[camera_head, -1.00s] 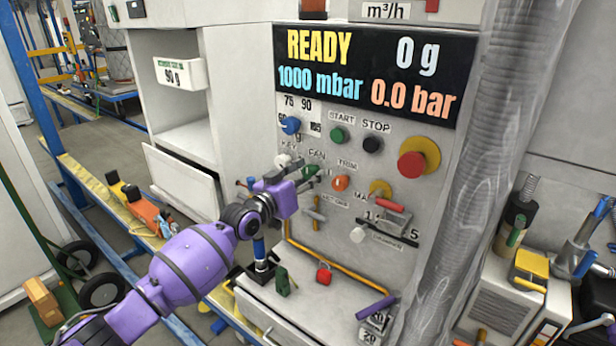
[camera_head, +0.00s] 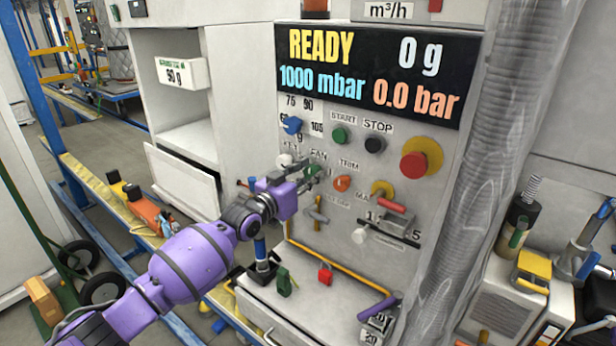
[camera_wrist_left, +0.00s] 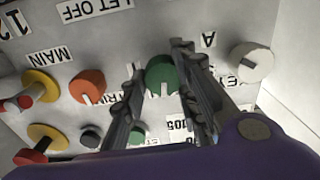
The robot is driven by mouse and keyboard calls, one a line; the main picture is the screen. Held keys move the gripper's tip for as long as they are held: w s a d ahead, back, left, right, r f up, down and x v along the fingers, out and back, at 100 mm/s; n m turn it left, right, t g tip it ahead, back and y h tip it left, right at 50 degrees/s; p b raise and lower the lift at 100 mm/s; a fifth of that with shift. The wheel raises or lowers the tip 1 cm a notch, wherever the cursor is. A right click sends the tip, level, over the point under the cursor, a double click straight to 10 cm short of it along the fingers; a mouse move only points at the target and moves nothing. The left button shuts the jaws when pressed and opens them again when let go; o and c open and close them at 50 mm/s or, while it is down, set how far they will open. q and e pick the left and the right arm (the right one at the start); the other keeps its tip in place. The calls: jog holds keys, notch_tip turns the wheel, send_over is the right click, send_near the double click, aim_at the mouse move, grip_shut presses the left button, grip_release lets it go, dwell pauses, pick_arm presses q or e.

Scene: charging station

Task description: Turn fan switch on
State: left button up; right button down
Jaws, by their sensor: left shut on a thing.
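The fan switch is a green knob (camera_wrist_left: 161,76) with a pale pointer line; it shows upside down in the left wrist view. In the head view the knob (camera_head: 312,170) sits under the FAN label and is partly hidden by my gripper. My left gripper (camera_head: 302,178) reaches it from the left, and in the wrist view its two dark fingers (camera_wrist_left: 152,85) lie on either side of the knob, shut on it. My right gripper is not in view.
Close by are the orange TRIM knob (camera_head: 342,183), the white KEY knob (camera_head: 284,160) and a tan T-handle (camera_head: 317,212). The green START button (camera_head: 339,135) and red stop button (camera_head: 413,165) are higher. A transparent ribbed hose (camera_head: 490,150) hangs at right.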

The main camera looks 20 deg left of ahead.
pick_arm(q)
jog(key=m, duration=0.3)
jog(key=shift+s+d+f+m, duration=0.1)
jog(key=shift+d+f+m, duration=0.1)
jog(key=shift+d+m, duration=0.1)
jog(key=m, duration=0.4)
jog(key=shift+f+m, duration=0.2)
jog(key=shift+m, duration=0.1)
jog(key=shift+c, duration=0.2)
jog(key=m, duration=0.4)
jog(key=shift+a+f+p, duration=0.15)
jog(key=shift+f+p, duration=0.05)
jog(key=shift+p, duration=0.2)
jog(key=shift+a+f+m, duration=0.1)
jog(key=shift+f+m, duration=0.05)
jog(key=shift+m, duration=0.85)
jog(key=shift+a+f+m, duration=0.1)
jog(key=shift+m, duration=0.9)
jog(key=shift+f, duration=0.1)
jog(key=o, duration=1)
jog(key=shift+r, duration=0.25)
